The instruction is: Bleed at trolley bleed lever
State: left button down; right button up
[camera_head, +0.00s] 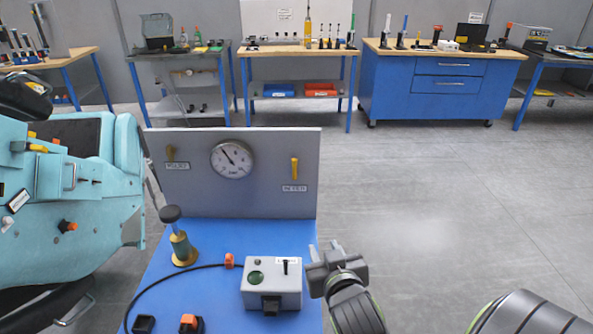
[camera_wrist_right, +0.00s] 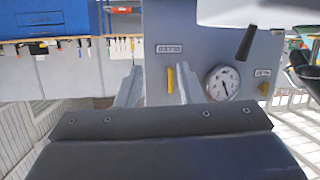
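A trolley with a blue top (camera_head: 215,240) has a grey upright panel (camera_head: 250,175). A yellow lever (camera_head: 294,168) stands upright on the panel's right side above a label that seems to read BLEED. A second yellow lever (camera_head: 170,153) is at the panel's left, with a round gauge (camera_head: 231,159) between them. My right gripper (camera_head: 325,248) is open and empty, in front of the panel, low and right of the right lever. In the right wrist view, which looks upside down, the right lever (camera_wrist_right: 170,80) shows between the open fingers, apart from them. My left gripper is not in view.
On the trolley top stand a grey control box (camera_head: 270,287) with a black toggle, close left of my right gripper, a brass pump-like post (camera_head: 180,245) and a black cable (camera_head: 150,291). Workbenches (camera_head: 440,85) line the back. Floor at right is clear.

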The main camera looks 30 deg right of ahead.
aim_at(295, 166)
jog(key=w+a+r+t+h, duration=0.1)
jog(key=w+r+t, duration=0.25)
jog(key=r, duration=0.35)
jog(key=shift+m, duration=0.3)
jog(key=p+x, duration=0.4)
jog(key=x, duration=1.3)
jog(key=shift+w+d+r, duration=0.1)
jog(key=shift+w+d, duration=0.05)
jog(key=shift+d, duration=0.05)
jog(key=shift+c, duration=0.4)
grip_shut()
